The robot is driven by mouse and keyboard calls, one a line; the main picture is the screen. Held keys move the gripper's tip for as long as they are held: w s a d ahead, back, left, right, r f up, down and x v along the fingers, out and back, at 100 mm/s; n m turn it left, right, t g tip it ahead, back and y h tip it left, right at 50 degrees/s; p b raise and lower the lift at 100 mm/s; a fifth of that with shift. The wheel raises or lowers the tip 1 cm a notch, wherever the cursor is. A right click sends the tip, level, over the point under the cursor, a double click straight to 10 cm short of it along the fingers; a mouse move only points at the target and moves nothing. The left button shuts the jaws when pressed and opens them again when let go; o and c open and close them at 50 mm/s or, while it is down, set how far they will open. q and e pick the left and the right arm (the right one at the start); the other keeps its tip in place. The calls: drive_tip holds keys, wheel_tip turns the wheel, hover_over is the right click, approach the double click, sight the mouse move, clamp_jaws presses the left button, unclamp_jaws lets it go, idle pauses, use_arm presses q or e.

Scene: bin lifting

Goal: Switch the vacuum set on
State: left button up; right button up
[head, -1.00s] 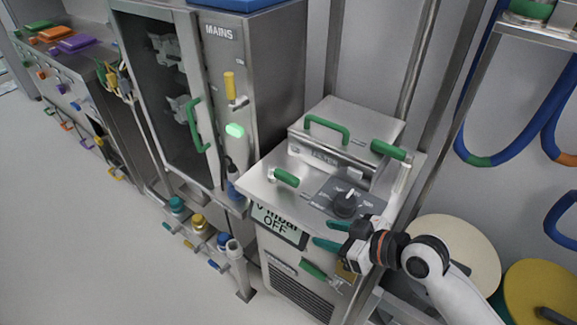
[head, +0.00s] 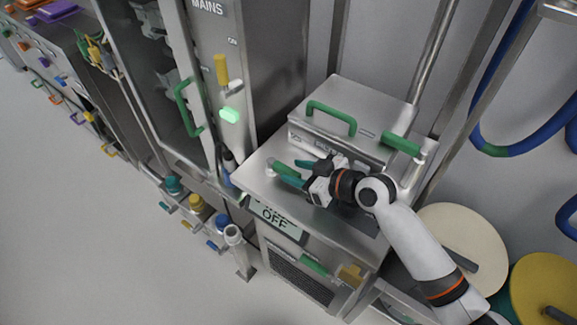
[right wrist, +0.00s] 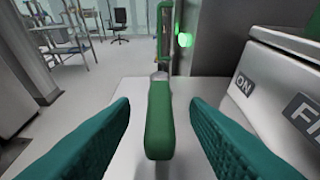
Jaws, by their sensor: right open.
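The vacuum set (head: 350,255) is a steel cabinet whose front display (head: 277,218) reads OFF. A green lever (head: 284,170) lies on its top at the left. My right gripper (head: 296,171) is open at this lever. In the right wrist view the lever (right wrist: 160,125) runs lengthwise between the two teal fingers, with a gap on each side. An ON label (right wrist: 243,85) shows on the filter box to the right. My right arm hides the dial on the cabinet top. My left gripper is not in view.
The filter box (head: 352,118) with a green handle stands right behind the gripper. Another green lever (head: 401,144) is at its right. The MAINS cabinet (head: 250,80) with a yellow lever and lit green lamp (head: 230,115) stands at the left. Floor at the left is clear.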

sight(289, 170)
drive_tip(key=shift+x, duration=1.5)
drive_tip(key=shift+c, duration=0.2)
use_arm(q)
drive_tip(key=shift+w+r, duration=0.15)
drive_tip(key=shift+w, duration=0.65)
use_arm(e)
clamp_jaws()
